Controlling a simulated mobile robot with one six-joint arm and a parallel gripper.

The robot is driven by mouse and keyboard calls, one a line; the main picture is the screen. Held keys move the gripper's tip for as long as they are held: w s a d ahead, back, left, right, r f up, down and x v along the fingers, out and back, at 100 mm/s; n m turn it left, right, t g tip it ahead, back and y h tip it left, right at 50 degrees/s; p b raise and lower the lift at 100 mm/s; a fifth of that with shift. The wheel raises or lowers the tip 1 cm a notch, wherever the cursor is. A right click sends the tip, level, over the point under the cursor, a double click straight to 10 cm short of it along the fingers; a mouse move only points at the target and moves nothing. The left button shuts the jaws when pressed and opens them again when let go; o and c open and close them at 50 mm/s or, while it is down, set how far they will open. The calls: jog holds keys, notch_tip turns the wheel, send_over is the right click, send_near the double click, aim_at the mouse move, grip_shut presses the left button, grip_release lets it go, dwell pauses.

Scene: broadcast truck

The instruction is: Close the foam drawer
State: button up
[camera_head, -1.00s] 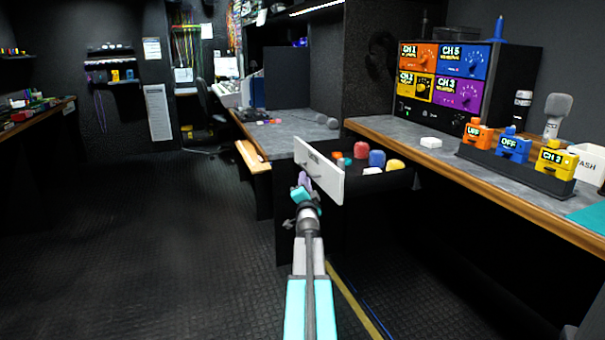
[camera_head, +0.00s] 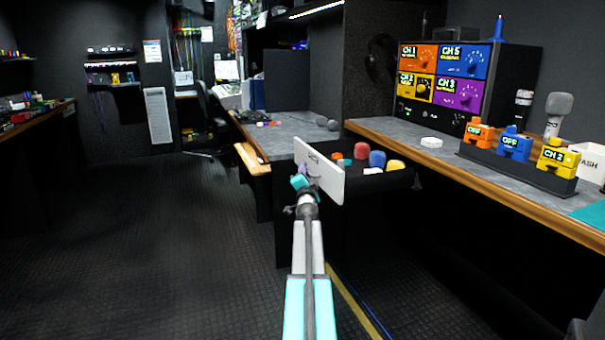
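The foam drawer is pulled out from under the right-hand counter, with its white front panel (camera_head: 326,174) facing left. Several coloured foam pieces, red, orange, blue and yellow, lie in its black tray (camera_head: 385,182). My gripper (camera_head: 303,182), with teal and purple parts, is at the left side of the white front, near the handle. It seems to touch or nearly touch the panel. The wrist and panel partly hide the fingertips, so I cannot tell whether they are open or shut.
The counter (camera_head: 440,170) above the drawer carries a rack of coloured channel panels (camera_head: 440,77), a black holder with coloured blocks (camera_head: 515,165) and a microphone. A lower desk (camera_head: 285,130) stands behind. The floor (camera_head: 150,240) to the left is clear.

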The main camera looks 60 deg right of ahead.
grip_shut()
